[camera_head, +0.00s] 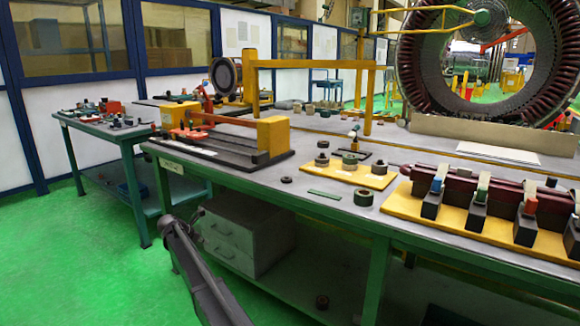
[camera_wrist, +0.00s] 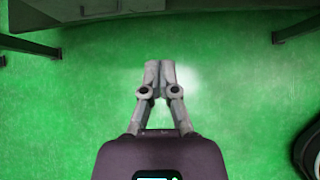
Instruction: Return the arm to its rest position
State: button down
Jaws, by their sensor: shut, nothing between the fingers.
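My gripper (camera_wrist: 160,70) shows in the wrist view with its two grey fingers together at the tips and nothing between them. It points over bare green floor and touches nothing that I can see. In the head view, part of my dark grey arm rises from the bottom edge, in front of the long workbench (camera_head: 330,205) and below its top. The arm's other links are out of view.
A grey drawer cabinet (camera_head: 228,235) stands under the workbench. A smaller green table (camera_head: 95,130) stands at the left. The bench top holds a yellow-and-black fixture (camera_head: 270,140), rings and a large stator ring (camera_head: 405,60). Green floor (camera_head: 90,270) at the lower left is clear.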

jog(key=s+d+r+m+g+p, duration=0.1)
jog(key=s+d+r+m+p, duration=0.45)
jog(key=d, duration=0.55)
jog(key=s+d+r+m+g+y+p, duration=0.15)
jog(key=s+d+r+m+p, duration=0.4)
jog(key=d, duration=0.55)
jog(key=s+d+r+m+g+p, duration=0.25)
jog(key=s+d+p, duration=0.4)
jog(key=d, duration=0.45)
jog(key=s+d+r+m+y+p, duration=0.1)
jog(key=s+d+r+m+p, duration=0.4)
jog(key=s, duration=0.3)
jog(key=s+d+r+m+g+y+p, duration=0.1)
jog(key=s+d+r+m+p, duration=0.4)
jog(key=s+d+r+p, duration=0.1)
jog(key=s+d+r+m+g+y+p, duration=0.1)
jog(key=s+d+r+m+p, duration=0.4)
jog(key=s, duration=0.6)
jog(key=shift+d+r+y+p, duration=0.35)
jog(key=shift+d+p, duration=0.25)
jog(key=shift+p, duration=0.3)
